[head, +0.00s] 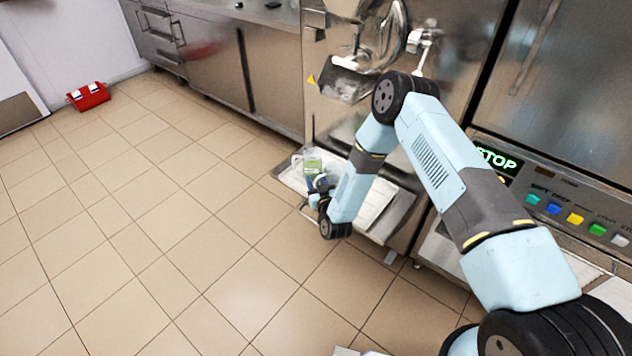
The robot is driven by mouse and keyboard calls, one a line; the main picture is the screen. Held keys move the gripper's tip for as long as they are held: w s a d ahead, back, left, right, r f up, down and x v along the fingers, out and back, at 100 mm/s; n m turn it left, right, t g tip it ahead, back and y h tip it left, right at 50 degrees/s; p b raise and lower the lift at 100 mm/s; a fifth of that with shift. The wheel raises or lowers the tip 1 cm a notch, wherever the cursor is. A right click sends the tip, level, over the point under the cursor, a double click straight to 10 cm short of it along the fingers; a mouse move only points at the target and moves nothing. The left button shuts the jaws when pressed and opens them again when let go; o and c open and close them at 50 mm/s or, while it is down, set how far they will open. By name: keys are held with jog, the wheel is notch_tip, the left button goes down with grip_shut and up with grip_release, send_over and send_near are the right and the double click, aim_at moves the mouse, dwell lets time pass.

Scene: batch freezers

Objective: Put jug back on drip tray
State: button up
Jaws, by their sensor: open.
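The jug (312,161) is a small clear vessel with a green tint and a pale handle on its left. It appears at the left end of the drip tray (289,177), a pale metal shelf on the front of the freezer. I cannot tell whether its base rests on the tray. My gripper (318,184) is open, just in front of and below the jug in the picture. It overlaps the jug's lower part, so contact is unclear. My forearm hides the middle of the tray.
The freezer's spout (347,82) and steel front rise above the tray. A control panel (560,210) with coloured buttons is on the right. Steel cabinets (205,55) line the back.

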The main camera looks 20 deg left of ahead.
jog(key=v, duration=1.2)
jog(key=shift+r, duration=0.1)
jog(key=shift+c, duration=0.5)
dwell(0.6)
